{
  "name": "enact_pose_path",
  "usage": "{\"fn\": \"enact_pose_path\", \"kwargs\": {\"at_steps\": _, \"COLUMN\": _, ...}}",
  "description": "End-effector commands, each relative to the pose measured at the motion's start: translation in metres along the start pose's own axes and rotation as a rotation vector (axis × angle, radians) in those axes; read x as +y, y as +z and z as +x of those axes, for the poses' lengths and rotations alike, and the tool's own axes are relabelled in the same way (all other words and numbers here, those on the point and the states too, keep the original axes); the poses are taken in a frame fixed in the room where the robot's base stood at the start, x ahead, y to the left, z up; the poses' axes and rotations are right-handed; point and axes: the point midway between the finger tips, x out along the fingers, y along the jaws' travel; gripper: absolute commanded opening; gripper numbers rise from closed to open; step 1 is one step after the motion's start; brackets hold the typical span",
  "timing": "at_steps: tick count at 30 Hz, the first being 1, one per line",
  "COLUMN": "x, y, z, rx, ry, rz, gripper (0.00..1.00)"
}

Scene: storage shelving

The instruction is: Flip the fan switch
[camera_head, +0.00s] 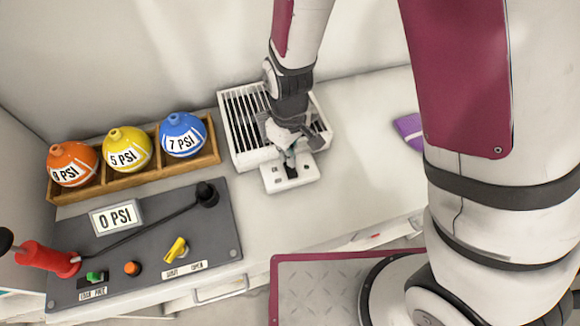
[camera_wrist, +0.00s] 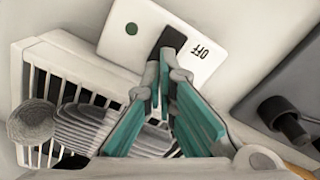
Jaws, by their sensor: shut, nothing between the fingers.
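The fan switch is a white panel (camera_head: 304,180) at the front of the white slatted fan box (camera_head: 237,140). In the wrist view the panel (camera_wrist: 148,15) shows a green dot, a black rocker (camera_wrist: 171,40) and the printed word OFF. My gripper (camera_head: 289,163) is over the panel, with its fingers pointing down at the rocker. In the wrist view my gripper (camera_wrist: 165,72) is shut and empty, its fingertips at the rocker's near end. The fingertips partly hide the rocker, and I cannot tell whether they touch it.
A wooden rack (camera_head: 137,178) holds orange, yellow and blue PSI balls at the left. In front is a dark control board (camera_head: 150,250) with a red-handled pump (camera_head: 47,259). A purple object (camera_head: 409,130) lies to the right. The counter right of the panel is clear.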

Motion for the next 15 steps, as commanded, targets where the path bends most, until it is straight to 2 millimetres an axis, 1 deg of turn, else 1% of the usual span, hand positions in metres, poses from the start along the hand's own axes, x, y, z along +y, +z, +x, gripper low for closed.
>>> {"fn": "enact_pose_path", "kwargs": {"at_steps": 1, "x": -0.001, "y": 0.000, "z": -0.006, "rx": 0.002, "ry": 0.001, "rz": 0.000, "gripper": 0.00}}
{"fn": "enact_pose_path", "kwargs": {"at_steps": 15, "x": 0.000, "y": 0.000, "z": -0.040, "rx": 0.002, "ry": 0.001, "rz": 0.001, "gripper": 0.00}}
